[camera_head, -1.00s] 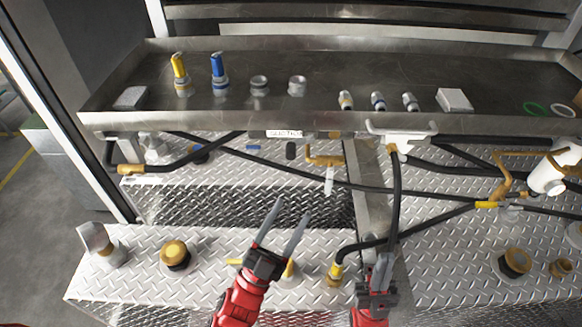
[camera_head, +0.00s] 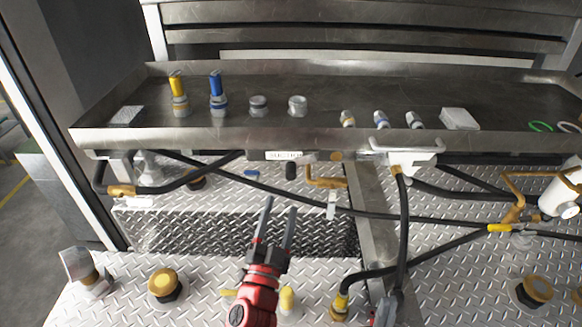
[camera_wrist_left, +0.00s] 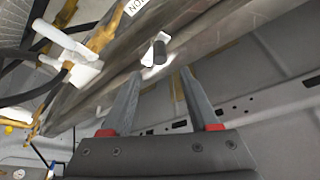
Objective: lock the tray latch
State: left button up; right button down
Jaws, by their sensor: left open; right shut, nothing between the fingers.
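The metal tray (camera_head: 330,88) spans the back, with a label on its front edge. Below that edge hangs a small dark knob (camera_head: 291,171), which looks like the latch. In the left wrist view the dark knob (camera_wrist_left: 159,52) sits on a white bracket under the tray edge, ahead of the gap between the fingers. My left gripper (camera_head: 280,204) is open and empty, its fingertips below the knob in the head view and apart from it. It also shows in the left wrist view (camera_wrist_left: 161,73). My right gripper (camera_head: 386,309) is shut and empty, mostly cut off at the bottom edge.
A white valve body (camera_head: 410,162) with a black hose hangs right of the knob. A brass-coloured handle (camera_head: 325,182) is close on the knob's right. Black hoses cross below the tray. Several fittings stand on the tray and on the diamond-plate surface (camera_head: 210,275).

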aim_at(290, 178)
pick_arm(q)
jog(key=p+x, duration=0.3)
jog(key=x, duration=0.7)
jog(key=shift+w, duration=0.25)
grip_shut()
jog(key=shift+r, duration=0.15)
dwell(0.8)
